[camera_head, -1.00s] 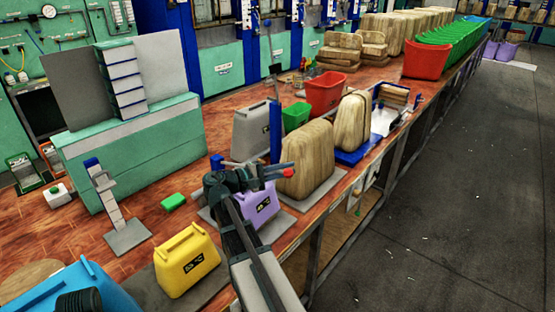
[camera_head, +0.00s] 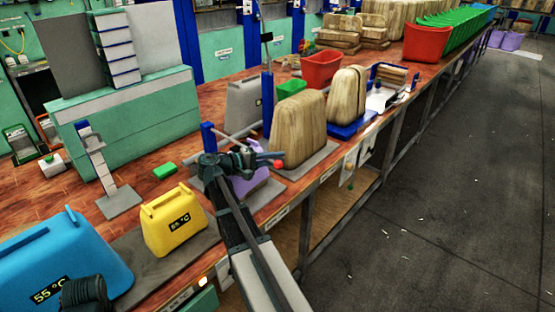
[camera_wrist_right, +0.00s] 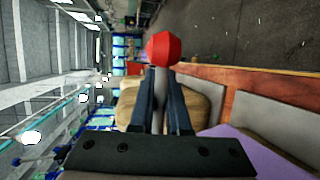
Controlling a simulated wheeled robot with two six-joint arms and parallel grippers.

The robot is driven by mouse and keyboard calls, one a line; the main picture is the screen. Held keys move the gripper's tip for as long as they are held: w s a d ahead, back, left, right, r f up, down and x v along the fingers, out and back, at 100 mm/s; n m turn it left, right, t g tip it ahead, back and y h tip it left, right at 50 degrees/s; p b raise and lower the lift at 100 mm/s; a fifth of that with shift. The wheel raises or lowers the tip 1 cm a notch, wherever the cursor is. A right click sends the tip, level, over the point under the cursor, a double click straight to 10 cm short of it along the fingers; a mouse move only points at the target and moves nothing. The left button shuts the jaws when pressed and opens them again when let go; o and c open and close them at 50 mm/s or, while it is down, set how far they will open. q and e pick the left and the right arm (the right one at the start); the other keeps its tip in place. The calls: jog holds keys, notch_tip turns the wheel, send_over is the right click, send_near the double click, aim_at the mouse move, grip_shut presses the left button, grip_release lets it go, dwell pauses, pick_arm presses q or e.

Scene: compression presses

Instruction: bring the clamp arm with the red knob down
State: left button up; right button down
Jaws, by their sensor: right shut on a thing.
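The red knob (camera_head: 278,164) sits at the end of the clamp arm, just beyond my right gripper's fingertips. My right gripper (camera_head: 256,161) is shut on the arm's grey rod (camera_wrist_right: 161,88); in the right wrist view the rod lies between the fingers with the red knob (camera_wrist_right: 163,48) past the tips. My gripper hides most of the clamp arm in the head view. A purple block (camera_head: 250,182) is below and partly behind my gripper. A blue post (camera_head: 208,137) stands just behind my gripper.
A yellow block (camera_head: 175,222) and a blue block (camera_head: 70,262) stand to the left along the bench. Tan wrapped blocks (camera_head: 297,130) stand close beyond the knob. The floor (camera_head: 440,200) to the right is clear apart from small scraps.

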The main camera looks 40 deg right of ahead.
jog(key=shift+s+f, duration=0.1)
jog(key=shift+f, duration=0.15)
jog(key=c, duration=0.9)
grip_release()
jog(key=p+v, duration=0.2)
jog(key=v, duration=1.2)
jog(key=shift+d+r+p, duration=0.1)
jog(key=shift+p, duration=0.2)
